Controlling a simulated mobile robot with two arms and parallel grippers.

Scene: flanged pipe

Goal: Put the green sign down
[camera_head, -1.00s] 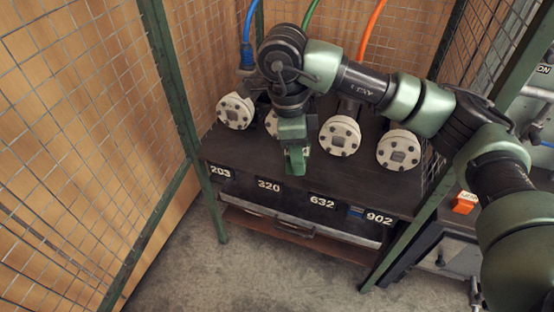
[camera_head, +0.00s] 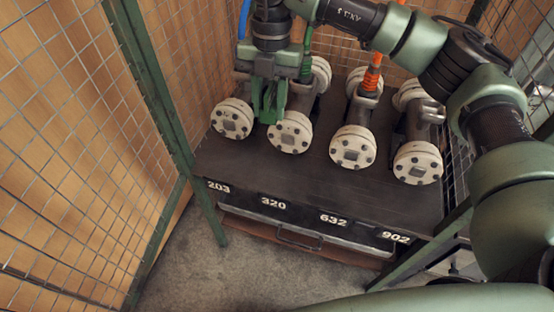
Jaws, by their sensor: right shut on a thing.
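My right gripper (camera_head: 268,103) points down between the flanged pipes above 203 and 320, close in front of the green hose. It is shut on a bright green piece (camera_head: 269,108), which appears to be the green sign. The fingers hide most of it, and I see no lettering on it. I cannot tell whether the piece touches a pipe or the bench. My left gripper is not in view.
Flanged pipes (camera_head: 353,147) lie in a row on the dark bench (camera_head: 290,176), with tags 203, 320, 632 and 902 along its front edge. An orange hose (camera_head: 372,72) rises from the third pipe. The bench front strip is clear. Wire mesh (camera_head: 80,130) closes the left side.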

